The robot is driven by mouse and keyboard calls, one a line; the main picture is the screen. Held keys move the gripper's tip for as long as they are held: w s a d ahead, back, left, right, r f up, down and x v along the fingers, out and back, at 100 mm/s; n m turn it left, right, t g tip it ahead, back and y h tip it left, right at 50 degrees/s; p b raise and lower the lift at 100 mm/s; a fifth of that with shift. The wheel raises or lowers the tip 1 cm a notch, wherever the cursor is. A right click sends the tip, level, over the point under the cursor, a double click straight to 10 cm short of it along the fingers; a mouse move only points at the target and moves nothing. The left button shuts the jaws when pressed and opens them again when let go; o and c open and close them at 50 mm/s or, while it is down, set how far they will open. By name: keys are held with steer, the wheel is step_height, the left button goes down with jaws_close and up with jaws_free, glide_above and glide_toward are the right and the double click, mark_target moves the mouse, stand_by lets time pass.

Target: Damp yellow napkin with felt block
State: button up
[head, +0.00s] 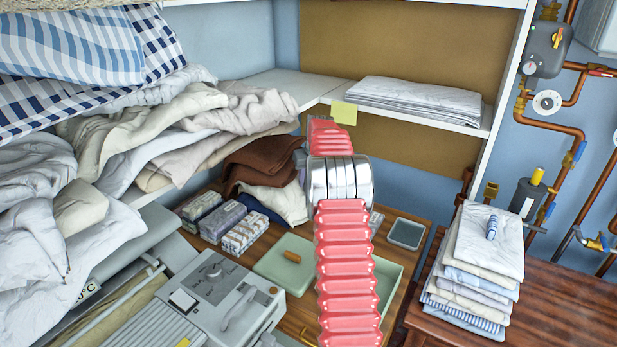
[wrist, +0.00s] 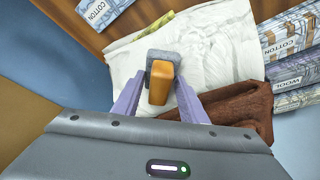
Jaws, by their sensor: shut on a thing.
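In the wrist view, my gripper (wrist: 160,88) has its two purple fingers shut on the orange-brown handle of a grey felt block (wrist: 161,57). The block is over a crumpled white cloth (wrist: 212,48); I cannot tell whether it touches it. A small yellow-green patch of cloth (wrist: 152,20), possibly the yellow napkin, shows at the white cloth's far edge; the rest of it is hidden. A brown cloth (wrist: 245,105) lies beside the white one. In the head view, my arm hides most of the gripper and the felt block.
In the head view, a green lid with a wooden knob (head: 278,272) and a green basin (head: 388,277) sit on the wooden worktop, near a small grey tray (head: 407,233). Boxed packets (head: 222,219) stand left of the cloths. A shelf (head: 400,113) overhangs behind. Folded linen (head: 470,275) is stacked at right.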

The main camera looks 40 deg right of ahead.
steer(key=d, duration=0.2)
steer(key=d+f, duration=0.1)
steer(key=shift+s+m, duration=0.3)
steer(key=shift+s, duration=0.05)
steer(key=shift+a+f, duration=0.1)
steer(key=shift+f, duration=0.05)
steer(key=shift+f, duration=2.8)
steer(key=shift+f, duration=0.55)
step_height(320, 180, up, 7)
stand_by(0.9)
steer(key=shift+w+a, duration=0.1)
steer(key=shift+a, duration=0.05)
stand_by(0.4)
